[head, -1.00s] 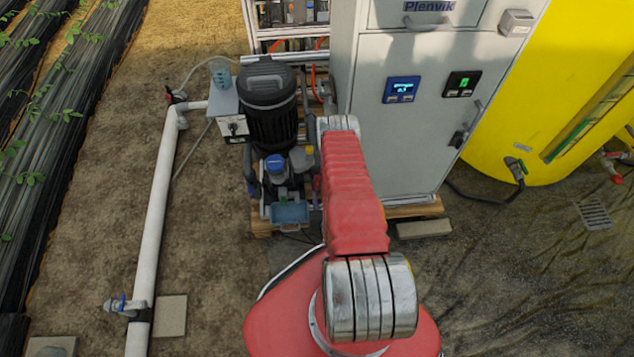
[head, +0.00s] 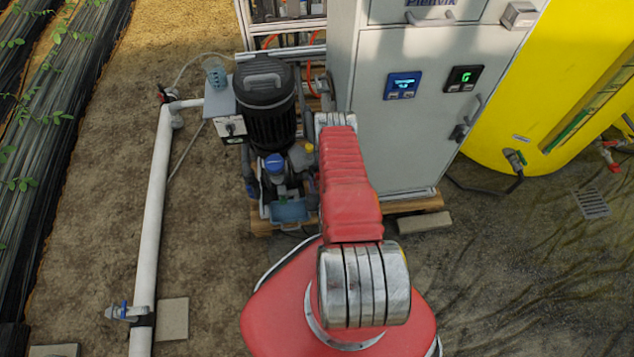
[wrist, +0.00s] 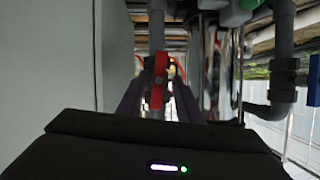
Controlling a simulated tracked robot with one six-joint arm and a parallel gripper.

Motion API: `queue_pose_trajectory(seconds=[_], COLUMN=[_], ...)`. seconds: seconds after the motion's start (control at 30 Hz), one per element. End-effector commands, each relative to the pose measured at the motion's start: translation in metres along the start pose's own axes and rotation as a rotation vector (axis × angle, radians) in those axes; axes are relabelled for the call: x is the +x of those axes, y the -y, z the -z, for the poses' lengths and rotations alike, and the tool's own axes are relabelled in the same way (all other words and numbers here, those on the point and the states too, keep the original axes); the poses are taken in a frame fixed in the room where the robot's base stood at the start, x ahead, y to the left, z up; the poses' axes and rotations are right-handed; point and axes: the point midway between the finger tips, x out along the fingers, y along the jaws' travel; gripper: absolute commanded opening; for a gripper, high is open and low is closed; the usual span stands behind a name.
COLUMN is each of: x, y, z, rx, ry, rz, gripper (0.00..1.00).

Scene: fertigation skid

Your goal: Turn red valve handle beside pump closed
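The red valve handle (wrist: 159,80) shows in the wrist view, a narrow red lever standing upright in the picture, roughly in line with a grey pipe (wrist: 156,30). My gripper (wrist: 159,98) has its two dark fingers apart, one on each side of the handle, with a visible gap to it. The handle lies between them or just beyond; I cannot tell the exact depth. In the head view, the black pump (head: 265,110) stands left of my red arm. There the handle and my gripper are hidden behind the arm.
A grey cabinet (head: 420,140) stands close on the right of the pump; a pale wall (wrist: 50,60) fills the wrist view's left. Grey pipework (wrist: 283,60) and a blue part (wrist: 314,80) are on its right. A yellow tank (head: 545,90) stands farther right.

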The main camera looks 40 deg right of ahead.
Motion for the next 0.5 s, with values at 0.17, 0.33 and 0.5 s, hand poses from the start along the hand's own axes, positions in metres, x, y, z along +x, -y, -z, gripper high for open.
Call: queue_pose_trajectory(seconds=[0.17,0.33,0.5], x=[-0.0004,-0.0004,-0.0004], y=[-0.0021,-0.0023,-0.0022], z=[0.0003,0.0005,0.0006], rx=[0.002,0.002,0.002], ry=[-0.001,-0.001,-0.001], rz=[-0.004,-0.004,-0.004], gripper=[0.19,0.07,0.0])
